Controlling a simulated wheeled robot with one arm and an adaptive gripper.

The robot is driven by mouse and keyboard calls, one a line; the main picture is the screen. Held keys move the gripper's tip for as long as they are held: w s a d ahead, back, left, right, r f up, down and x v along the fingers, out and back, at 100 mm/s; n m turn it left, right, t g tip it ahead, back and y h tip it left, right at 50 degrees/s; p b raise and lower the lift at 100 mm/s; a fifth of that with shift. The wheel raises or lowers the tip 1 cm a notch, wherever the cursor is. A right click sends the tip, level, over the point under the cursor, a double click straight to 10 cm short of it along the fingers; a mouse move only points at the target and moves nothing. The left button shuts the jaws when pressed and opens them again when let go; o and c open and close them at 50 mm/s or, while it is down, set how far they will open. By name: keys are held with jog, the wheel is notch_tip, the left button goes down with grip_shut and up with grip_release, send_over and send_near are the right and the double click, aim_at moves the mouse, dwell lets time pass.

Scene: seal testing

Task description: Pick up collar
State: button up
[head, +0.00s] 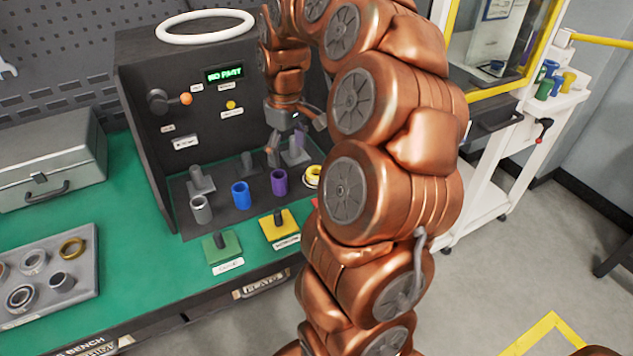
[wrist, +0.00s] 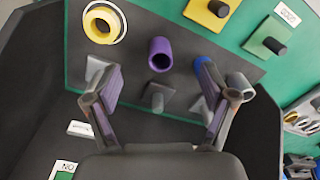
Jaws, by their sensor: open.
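Several short hollow cylinders that could be the collar stand in a row on the dark test plate. A purple one (head: 279,182) stands below my gripper (head: 294,142); it also shows in the wrist view (wrist: 160,54). To its left in the head view are a blue one (head: 241,195) and a grey one (head: 201,209). To its right is a yellow-and-white ring (head: 313,176), partly hidden by my arm. In the wrist view my gripper (wrist: 160,78) is open and empty, with the purple cylinder beyond and between its fingertips, apparently untouched.
Grey pegs on square bases stand behind the row, one between my fingers (wrist: 157,96) in the wrist view. The dark test housing (head: 145,90) has a lit "NO PART" display (head: 226,73). Green (head: 222,247) and yellow (head: 280,228) peg blocks stand in front. A tray of rings (head: 80,290) lies left.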

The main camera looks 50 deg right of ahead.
jog(key=m+b, duration=0.1)
send_near(317, 169)
jog(key=s, duration=0.1)
jog(key=f, duration=0.1)
jog(key=shift+s+a+f+p, duration=0.15)
jog(key=shift+a+f, duration=0.1)
jog(key=shift+f, duration=1)
jog(key=shift+w+a+f+p, duration=0.1)
jog(key=shift+a+f+p, duration=0.15)
jog(key=shift+f, duration=1.05)
jog(key=shift+s+a+f+p, duration=0.1)
jog(key=shift+a+f, duration=0.15)
jog(key=shift+f, duration=1)
jog(key=shift+c, duration=0.4)
grip_shut()
